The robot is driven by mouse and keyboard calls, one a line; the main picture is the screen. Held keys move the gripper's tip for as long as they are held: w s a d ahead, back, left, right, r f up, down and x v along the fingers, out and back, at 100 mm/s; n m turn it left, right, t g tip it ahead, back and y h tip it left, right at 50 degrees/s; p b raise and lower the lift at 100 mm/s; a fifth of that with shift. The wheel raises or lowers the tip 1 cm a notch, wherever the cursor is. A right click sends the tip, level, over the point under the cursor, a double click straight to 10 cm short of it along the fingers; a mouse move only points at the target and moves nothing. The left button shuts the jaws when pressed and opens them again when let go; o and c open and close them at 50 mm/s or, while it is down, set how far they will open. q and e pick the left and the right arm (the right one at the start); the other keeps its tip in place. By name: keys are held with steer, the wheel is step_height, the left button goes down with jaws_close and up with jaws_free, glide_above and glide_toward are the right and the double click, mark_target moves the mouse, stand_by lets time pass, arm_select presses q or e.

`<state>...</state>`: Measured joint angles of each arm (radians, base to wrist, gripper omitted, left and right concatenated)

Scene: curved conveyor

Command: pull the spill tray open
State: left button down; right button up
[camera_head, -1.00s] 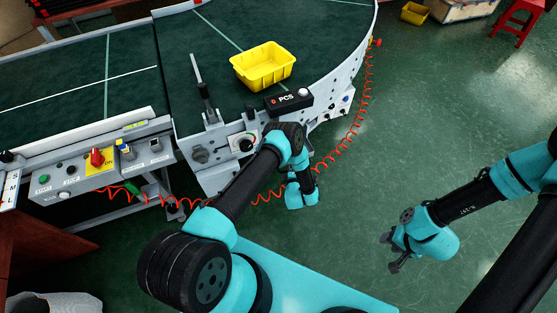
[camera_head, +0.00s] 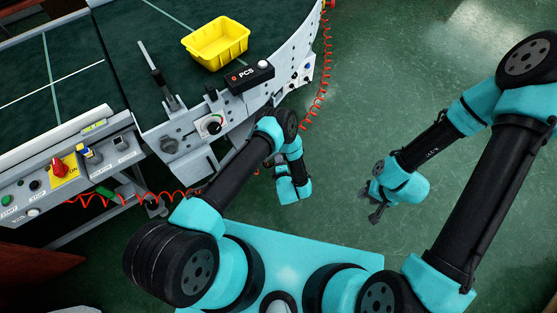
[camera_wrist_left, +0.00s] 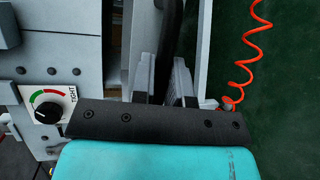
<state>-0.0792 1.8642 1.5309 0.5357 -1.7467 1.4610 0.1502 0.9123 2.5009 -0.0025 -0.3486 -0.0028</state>
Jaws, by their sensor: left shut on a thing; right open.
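My left gripper (camera_wrist_left: 165,85) shows in the left wrist view with its two grey fingers closed on a dark upright bar (camera_wrist_left: 172,35), which looks like the spill tray's handle. The tray itself is hard to make out; a pale grey edge (camera_wrist_left: 205,45) just right of the bar may be part of it. In the head view my left arm reaches down beside the conveyor's near side, and its fingertips are mostly hidden by the arm. My right gripper (camera_head: 376,210) is open and empty over the green floor, well to the right.
The curved conveyor (camera_head: 125,55) carries a yellow bin (camera_head: 216,43) and a PCS counter box (camera_head: 249,75). A tension knob (camera_head: 212,125) is on its side. A control panel (camera_head: 70,170) stands at the left. A coiled orange hose (camera_head: 322,85) runs near my left arm. Floor at right is clear.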

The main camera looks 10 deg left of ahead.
arm_select(q)
steer(key=c, duration=1.1)
jaws_free()
steer(key=shift+c, duration=0.2)
steer(key=shift+s, duration=0.1)
steer(key=v, duration=1.7)
steer(key=shift+s, duration=0.1)
steer(key=w+a+r+m+g+h, duration=0.6)
steer(key=w+a+r+m+g, duration=0.15)
steer(key=m, duration=0.25)
steer(key=s+a+r+m+g+h, duration=0.4)
steer(key=s+a+r+m+g, duration=0.2)
steer(key=s+a+r+m, duration=0.3)
step_height(320, 180, up, 3)
steer(key=m, duration=0.2)
steer(key=shift+s+r+m, duration=0.2)
steer(key=shift+s+m, duration=0.1)
steer(key=shift+m, duration=0.1)
